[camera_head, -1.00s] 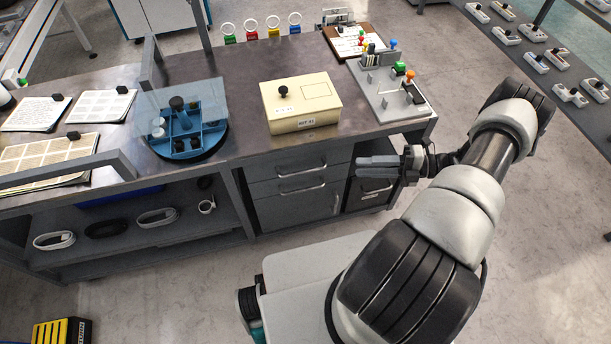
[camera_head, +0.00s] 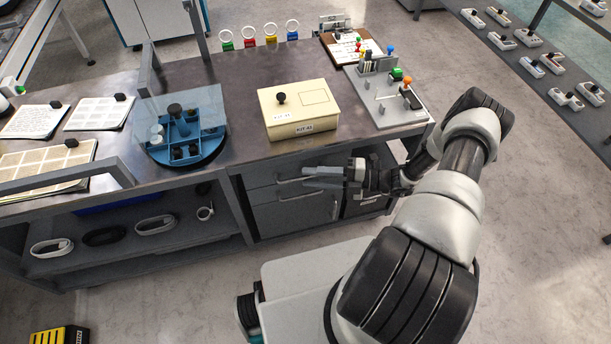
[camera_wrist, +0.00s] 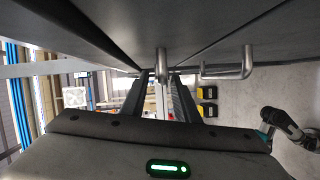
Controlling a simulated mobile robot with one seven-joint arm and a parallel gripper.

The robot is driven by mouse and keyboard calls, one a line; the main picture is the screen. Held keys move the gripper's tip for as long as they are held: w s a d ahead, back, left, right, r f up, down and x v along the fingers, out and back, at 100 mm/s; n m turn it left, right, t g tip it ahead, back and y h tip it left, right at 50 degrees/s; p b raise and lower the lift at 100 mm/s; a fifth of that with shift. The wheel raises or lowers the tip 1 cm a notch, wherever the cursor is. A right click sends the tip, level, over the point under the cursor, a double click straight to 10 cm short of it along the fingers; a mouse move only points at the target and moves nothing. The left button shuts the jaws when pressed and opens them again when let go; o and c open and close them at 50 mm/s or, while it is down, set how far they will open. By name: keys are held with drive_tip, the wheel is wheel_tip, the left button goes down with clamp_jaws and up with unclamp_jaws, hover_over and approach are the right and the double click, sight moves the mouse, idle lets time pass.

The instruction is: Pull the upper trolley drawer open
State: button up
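The upper trolley drawer (camera_head: 262,178) is a grey front under the dark bench top, with a bar handle (camera_head: 286,181). It looks closed. My gripper (camera_head: 310,178) is in front of this drawer's right part and hides part of the front and handle. In the wrist view the two dark fingers (camera_wrist: 159,92) are apart. A metal handle (camera_wrist: 161,66) shows end-on in line with the gap between the fingertips; I cannot tell whether they touch it. A second handle (camera_wrist: 228,71) lies to its right.
Below is another grey front with a bar handle (camera_head: 302,195). On the bench top stand a cream box (camera_head: 298,112), a blue round tray (camera_head: 205,160) and a grey board with coloured knobs (camera_head: 385,105). Open shelving is at left.

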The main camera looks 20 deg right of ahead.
drive_tip(key=shift+x, duration=1.25)
clamp_jaws()
drive_tip(key=s, duration=2.6)
drive_tip(key=shift+d, duration=0.1)
unclamp_jaws()
